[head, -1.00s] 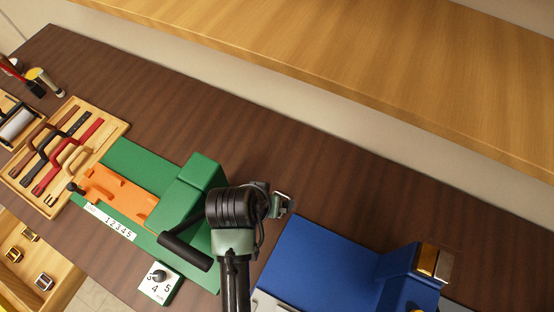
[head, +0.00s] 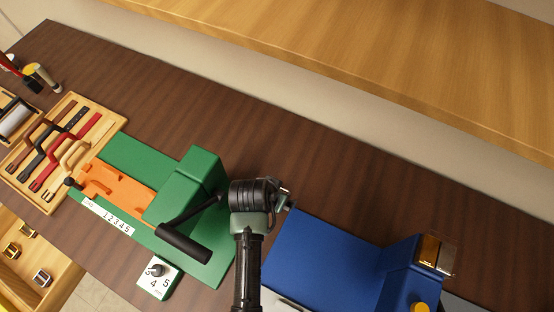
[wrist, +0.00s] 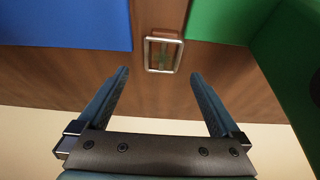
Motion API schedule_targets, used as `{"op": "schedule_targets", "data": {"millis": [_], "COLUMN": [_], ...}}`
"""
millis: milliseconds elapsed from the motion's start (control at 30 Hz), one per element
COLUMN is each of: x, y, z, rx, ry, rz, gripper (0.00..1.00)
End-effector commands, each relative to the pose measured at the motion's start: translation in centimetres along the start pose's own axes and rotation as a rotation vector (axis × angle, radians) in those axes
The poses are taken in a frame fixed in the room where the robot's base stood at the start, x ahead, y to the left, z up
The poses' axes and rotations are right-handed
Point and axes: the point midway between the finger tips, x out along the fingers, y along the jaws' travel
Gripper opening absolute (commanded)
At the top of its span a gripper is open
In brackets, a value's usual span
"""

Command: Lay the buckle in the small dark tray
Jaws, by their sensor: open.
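A silver square buckle (wrist: 148,55) shows in the wrist view against the brown table top, in the gap between the blue and green blocks. My gripper (wrist: 160,73) is open, with its two fingers apart and nothing clasped between them. The buckle is just beyond the fingertips, roughly centred between them. I cannot tell its exact height or whether a finger touches it. In the head view my gripper (head: 281,199) is mostly hidden behind my wrist. I cannot make out the small dark tray for certain; a dark grey surface (head: 466,303) shows at the lower right edge.
The green press (head: 190,185) with a black lever handle (head: 184,243) stands left of my arm. The blue block (head: 325,255) stands close on the right. A wooden strap board (head: 40,195) and open drawer with several buckles (head: 41,278) are left. The brown table behind is clear.

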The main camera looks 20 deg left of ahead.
Motion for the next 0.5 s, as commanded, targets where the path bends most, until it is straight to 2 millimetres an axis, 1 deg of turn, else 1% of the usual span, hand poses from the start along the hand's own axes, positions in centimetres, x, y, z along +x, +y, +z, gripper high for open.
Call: {"op": "schedule_targets", "data": {"millis": [300,400,500], "x": [3.7,4.4,4.7], "y": [-0.3,-0.3,-0.3], "z": [0.2,0.2,0.3], "rx": [-0.001,-0.001,-0.002], "ry": [0.0,0.0,0.001], "rz": [0.001,0.001,0.0], "gripper": [1.0,1.0,1.0]}}
